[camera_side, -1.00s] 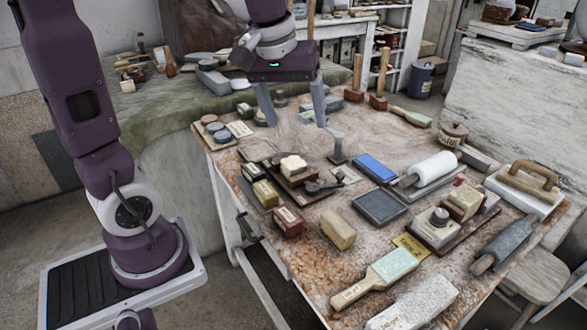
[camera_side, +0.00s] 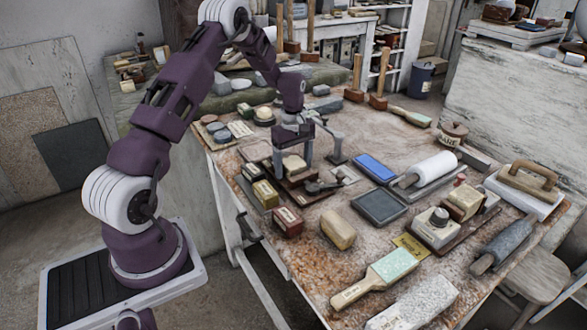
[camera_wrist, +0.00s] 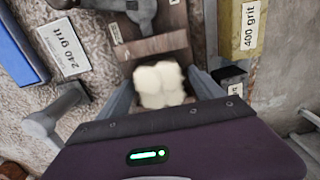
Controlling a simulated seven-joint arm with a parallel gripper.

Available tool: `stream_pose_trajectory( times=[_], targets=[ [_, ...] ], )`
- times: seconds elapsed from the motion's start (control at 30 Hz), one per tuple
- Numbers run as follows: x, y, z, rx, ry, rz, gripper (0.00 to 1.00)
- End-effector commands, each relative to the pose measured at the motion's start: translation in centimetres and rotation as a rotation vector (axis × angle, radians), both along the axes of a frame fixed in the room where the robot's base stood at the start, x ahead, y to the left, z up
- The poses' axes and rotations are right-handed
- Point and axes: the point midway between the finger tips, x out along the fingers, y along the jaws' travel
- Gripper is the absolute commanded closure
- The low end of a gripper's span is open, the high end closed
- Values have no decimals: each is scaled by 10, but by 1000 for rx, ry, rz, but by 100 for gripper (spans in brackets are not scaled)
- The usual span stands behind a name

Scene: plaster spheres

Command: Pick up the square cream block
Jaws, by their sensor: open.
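The cream block (camera_side: 294,164) sits on a dark wooden board (camera_side: 303,197) at the left of the worktable. In the wrist view the block (camera_wrist: 160,86) looks pale, with a lobed, rounded outline, and lies between my fingers. My gripper (camera_side: 294,168) points down over the board, with one finger on each side of the block. In the wrist view my gripper (camera_wrist: 159,82) is open, with gaps between the fingers and the block. The fingers and palm hide part of the block in the side view.
A grey metal tool (camera_side: 325,186) lies on the board close to the block. Small labelled boxes, including a yellow one (camera_side: 265,194) and a red one (camera_side: 288,221), stand to the left and front. A grey post (camera_side: 337,150) stands to the right. A blue block (camera_side: 375,167) lies farther right.

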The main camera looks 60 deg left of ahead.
Motion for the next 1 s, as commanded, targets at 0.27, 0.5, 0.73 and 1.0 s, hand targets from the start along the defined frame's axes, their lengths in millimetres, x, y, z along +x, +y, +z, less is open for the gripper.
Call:
stream_pose_trajectory(
  times=[0.27,0.5,0.73,1.0],
  targets=[
    [0,0,1,0,0,-1,49],
    [0,0,1,0,-1,-2,96],
    [1,0,2,1,-2,-2,100],
    [2,1,55,5,-7,-2,100]
  ],
)
